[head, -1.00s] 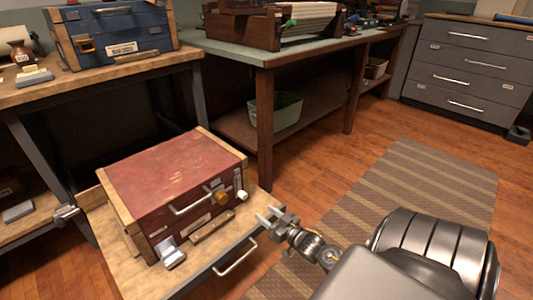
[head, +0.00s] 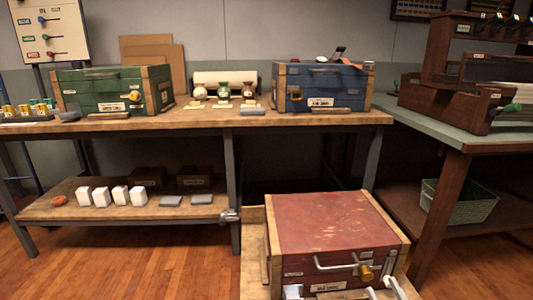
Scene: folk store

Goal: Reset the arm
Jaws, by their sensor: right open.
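My right gripper (head: 384,291) shows only in part at the bottom edge of the head view, in front of the red chest's right front corner. Its pale fingertips stand apart and nothing shows between them. The rest of the right arm is out of frame. The red chest (head: 335,222) has wooden edges, a front handle and a gold knob, and its lid is down. I cannot tell whether the fingertips touch the chest. My left gripper is not in view.
The red chest sits on a low wooden platform (head: 252,262). Behind it a workbench (head: 190,120) bears a green chest (head: 112,90), a blue chest (head: 318,88) and small jars. A green-topped table (head: 440,125) stands at right. The floor at left is clear.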

